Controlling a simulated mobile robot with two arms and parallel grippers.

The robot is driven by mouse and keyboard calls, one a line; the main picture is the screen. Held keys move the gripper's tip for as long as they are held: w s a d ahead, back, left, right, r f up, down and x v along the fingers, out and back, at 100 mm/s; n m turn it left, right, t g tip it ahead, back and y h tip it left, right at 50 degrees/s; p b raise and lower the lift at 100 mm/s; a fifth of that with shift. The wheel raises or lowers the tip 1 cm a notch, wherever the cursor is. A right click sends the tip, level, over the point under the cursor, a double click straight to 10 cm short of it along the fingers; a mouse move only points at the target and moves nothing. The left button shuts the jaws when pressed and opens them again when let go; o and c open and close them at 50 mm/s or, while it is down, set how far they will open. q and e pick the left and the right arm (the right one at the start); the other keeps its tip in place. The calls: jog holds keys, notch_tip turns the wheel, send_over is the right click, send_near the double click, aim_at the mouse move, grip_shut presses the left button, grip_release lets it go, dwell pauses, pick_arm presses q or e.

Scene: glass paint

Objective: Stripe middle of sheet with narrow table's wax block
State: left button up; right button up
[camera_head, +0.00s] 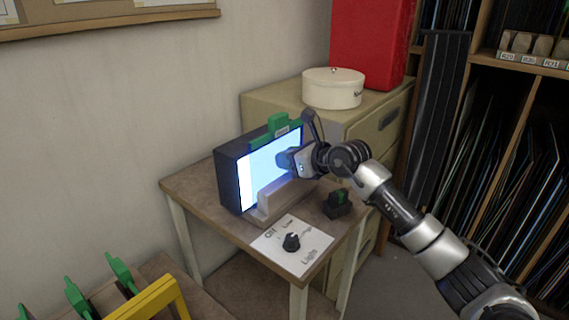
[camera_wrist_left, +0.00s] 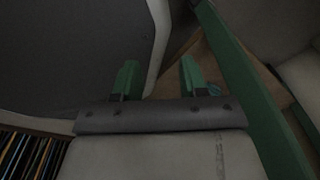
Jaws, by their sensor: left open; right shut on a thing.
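A glowing pale-blue sheet (camera_head: 262,168) stands upright on the front of a dark light box (camera_head: 232,180), under a green clamp (camera_head: 277,128). Its left edge strip looks whiter than the rest. My right gripper (camera_head: 288,160) is shut on a small bluish block (camera_head: 282,160), which looks like the wax block. The block is in front of the sheet near its middle height, right of centre; I cannot tell if it touches. My gripper and arm hide part of the sheet's right side. My left gripper (camera_wrist_left: 160,80) is open and empty, with its green fingers apart.
The light box stands on a narrow wooden table (camera_head: 188,190). Behind is a cabinet (camera_head: 270,100) with a round tin (camera_head: 333,90). Green-handled tools (camera_head: 75,298) are at lower left.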

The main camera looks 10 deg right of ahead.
aim_at(264, 166)
jog(key=shift+w+d+b, duration=0.45)
jog(key=shift+w+d, duration=0.3)
jog(key=shift+d, duration=0.15)
jog(key=shift+w+d+b, duration=0.45)
jog(key=shift+w+d, duration=0.25)
jog(key=shift+d, duration=0.2)
jog(key=shift+w+d, duration=0.45)
jog(key=shift+d, duration=0.05)
jog(key=shift+w+d, duration=0.1)
jog(key=shift+d, duration=0.1)
jog(key=shift+s+a+r+p, duration=0.1)
jog(key=shift+s+a+p, duration=0.15)
jog(key=shift+a+p, duration=0.15)
jog(key=shift+s+a+p, duration=0.7)
jog(key=shift+a, duration=0.15)
jog(key=shift+s+a, duration=0.2)
jog(key=shift+a, duration=0.05)
jog(key=shift+s+a+p, duration=0.75)
jog(key=shift+a+p, duration=0.2)
jog(key=shift+p, duration=0.15)
jog(key=shift+s+a+p, duration=0.45)
jog(key=shift+s+a, duration=0.1)
jog(key=shift+a, duration=0.05)
jog(key=shift+s+a+p, duration=0.55)
jog(key=shift+a+p, duration=0.15)
jog(key=shift+a, duration=0.1)
jog(key=shift+s+a+p, duration=0.3)
jog(key=shift+s+a, duration=0.2)
jog(key=shift+a, duration=0.15)
